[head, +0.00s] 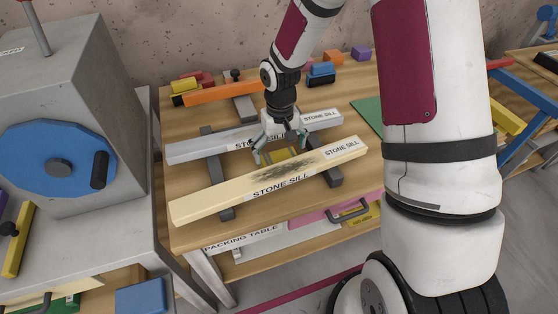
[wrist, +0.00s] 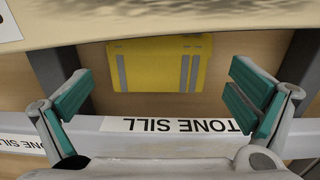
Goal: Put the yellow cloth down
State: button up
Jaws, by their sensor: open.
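The yellow cloth (wrist: 150,65), with grey stripes, lies flat in the gap between the two stone sills in the wrist view; a part of it shows in the head view (head: 281,156). It appears to rest on the wooden tabletop, close to the cream sill. My gripper (head: 276,148) is above the gap with its teal-padded fingers (wrist: 160,97) spread wide. The cloth is seen between and beyond the fingertips, with nothing held. In the head view my fingers hide some of the cloth.
The cream sill (head: 220,198), with a dark smudge, lies in front; the pale grey sill (head: 200,148) lies behind. Both rest across dark grey bars (head: 214,172). Orange, blue and other blocks (head: 320,75) stand at the back of the packing table. A green mat (head: 369,113) lies right.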

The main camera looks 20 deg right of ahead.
aim_at(279, 159)
notch_tip(279, 159, down, 3)
jog(key=shift+f, duration=0.2)
jog(key=c, duration=1)
jog(key=shift+r, duration=0.1)
